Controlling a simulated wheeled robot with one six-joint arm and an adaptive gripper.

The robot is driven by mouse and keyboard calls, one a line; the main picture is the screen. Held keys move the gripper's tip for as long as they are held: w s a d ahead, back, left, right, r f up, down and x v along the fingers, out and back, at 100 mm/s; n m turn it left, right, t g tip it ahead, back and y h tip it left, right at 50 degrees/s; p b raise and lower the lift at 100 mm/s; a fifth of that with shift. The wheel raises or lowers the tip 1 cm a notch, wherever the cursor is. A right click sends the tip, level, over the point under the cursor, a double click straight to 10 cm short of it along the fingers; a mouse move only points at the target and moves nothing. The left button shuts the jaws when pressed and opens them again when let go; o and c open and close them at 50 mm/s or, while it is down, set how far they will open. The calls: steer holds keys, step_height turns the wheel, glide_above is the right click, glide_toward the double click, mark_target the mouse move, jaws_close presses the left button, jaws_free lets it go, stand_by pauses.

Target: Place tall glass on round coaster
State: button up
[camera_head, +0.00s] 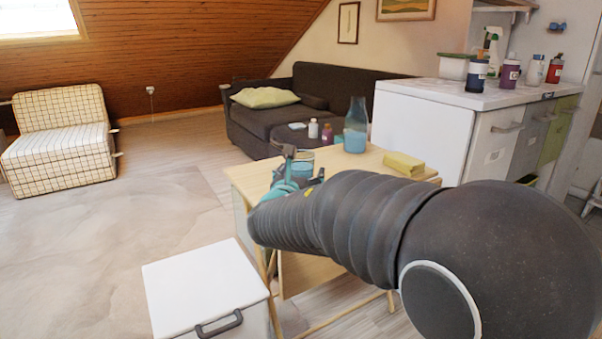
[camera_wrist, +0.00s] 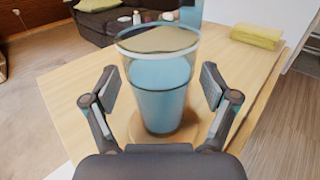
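A tall clear glass (camera_wrist: 162,95) with blue contents stands upright in the middle of the wrist view. The round wooden coaster (camera_wrist: 137,128) shows under the base of the glass, which appears to rest on it. My gripper (camera_wrist: 161,88) is open, with one finger on each side of the glass and a gap between each pad and the glass. In the head view the glass (camera_head: 303,162) is partly hidden behind my gripper (camera_head: 290,168), and the coaster is hidden there.
The wooden table (camera_head: 345,160) also holds a blue carafe (camera_head: 356,125) at the back and a folded yellow cloth (camera_head: 404,163) at the right. A white cabinet (camera_head: 425,130) stands behind the table. A white box (camera_head: 205,285) stands on the floor at the front left.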

steer(key=shift+r, duration=0.1)
steer(key=shift+r, duration=0.1)
steer(key=s, duration=0.4)
steer(key=s+a, duration=0.1)
steer(key=s, duration=0.3)
steer(key=s+a, duration=0.1)
steer(key=s, duration=0.2)
steer(key=shift+s+a+p, duration=0.15)
steer(key=shift+s+p, duration=0.15)
steer(key=shift+s, duration=0.1)
steer(key=s+d+f+m+g+h, duration=0.25)
steer(key=s+d+m+g, duration=0.25)
steer(key=d+m, duration=0.45)
steer(key=s+d+f+m+g+h, duration=0.2)
steer(key=s+d+f+m+g, duration=0.4)
steer(key=d, duration=0.7)
steer(key=s+f+m+g+y, duration=0.1)
steer(key=s+f+m+y, duration=0.2)
steer(key=s+m+y, duration=0.5)
steer(key=s+m, duration=0.6)
steer(key=m, duration=0.4)
steer(key=shift+s+a, duration=0.4)
